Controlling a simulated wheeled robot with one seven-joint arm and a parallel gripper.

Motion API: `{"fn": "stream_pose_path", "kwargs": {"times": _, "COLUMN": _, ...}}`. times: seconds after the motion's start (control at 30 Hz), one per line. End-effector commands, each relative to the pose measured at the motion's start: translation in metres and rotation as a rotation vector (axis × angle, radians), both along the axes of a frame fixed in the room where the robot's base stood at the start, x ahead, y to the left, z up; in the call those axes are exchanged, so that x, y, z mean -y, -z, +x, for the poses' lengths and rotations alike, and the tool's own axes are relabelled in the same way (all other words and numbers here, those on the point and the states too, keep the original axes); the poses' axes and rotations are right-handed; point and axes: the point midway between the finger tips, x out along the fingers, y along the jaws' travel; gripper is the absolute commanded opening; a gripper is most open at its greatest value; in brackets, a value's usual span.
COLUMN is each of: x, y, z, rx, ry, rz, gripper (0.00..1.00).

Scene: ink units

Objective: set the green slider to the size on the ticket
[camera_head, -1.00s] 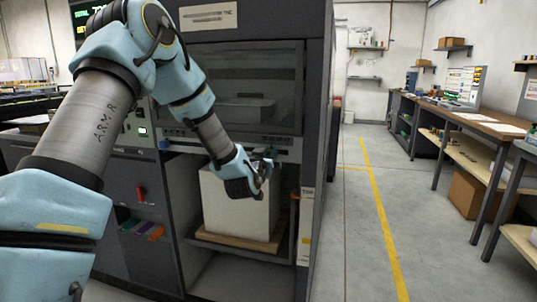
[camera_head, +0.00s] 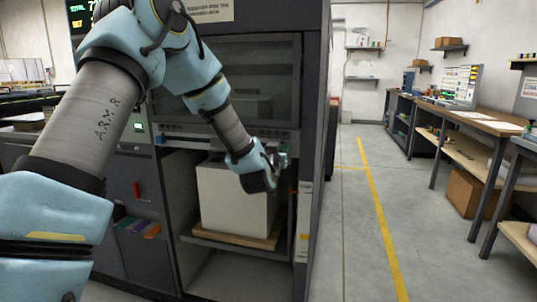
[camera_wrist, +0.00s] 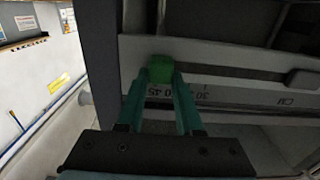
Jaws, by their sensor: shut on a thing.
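The green slider (camera_wrist: 160,68) is a small green block on a pale rail with a printed centimetre scale (camera_wrist: 240,98) in the wrist view. My gripper (camera_wrist: 160,80) is shut on it, with one teal finger on each side. Scale figures that look like 45 and 30 show near the fingers, but the slider's exact reading is unclear. In the head view, my gripper (camera_head: 278,162) is at the right end of the rail on the machine front, and the slider is too small to make out. I cannot identify a readable ticket.
A white block-like stack (camera_head: 235,200) on a wooden board (camera_head: 235,240) sits in the open bay below my gripper. The dark machine (camera_head: 315,120) has a window above. A workbench (camera_head: 490,125) stands at the right. The floor between is clear, with a yellow line (camera_head: 380,225).

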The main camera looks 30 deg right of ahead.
Motion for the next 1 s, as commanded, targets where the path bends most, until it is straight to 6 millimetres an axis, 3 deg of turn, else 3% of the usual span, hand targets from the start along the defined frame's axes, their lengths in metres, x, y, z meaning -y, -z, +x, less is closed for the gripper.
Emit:
{"fn": "stream_pose_path", "kwargs": {"times": 0.37, "x": 0.0082, "y": 0.0004, "z": -0.0085, "rx": -0.001, "ry": 0.005, "rz": 0.001, "gripper": 0.0}}
{"fn": "stream_pose_path", "kwargs": {"times": 0.4, "x": 0.0084, "y": 0.0004, "z": -0.0087, "rx": -0.001, "ry": 0.006, "rz": 0.001, "gripper": 0.37}}
{"fn": "stream_pose_path", "kwargs": {"times": 0.6, "x": 0.0079, "y": 0.0004, "z": -0.008, "rx": -0.001, "ry": 0.004, "rz": 0.001, "gripper": 0.6}}
{"fn": "stream_pose_path", "kwargs": {"times": 0.67, "x": 0.0075, "y": 0.0003, "z": -0.0077, "rx": -0.001, "ry": 0.003, "rz": 0.001, "gripper": 0.65}}
{"fn": "stream_pose_path", "kwargs": {"times": 1.0, "x": 0.0023, "y": 0.0005, "z": -0.0115, "rx": 0.0, "ry": 0.001, "rz": 0.001, "gripper": 0.65}}
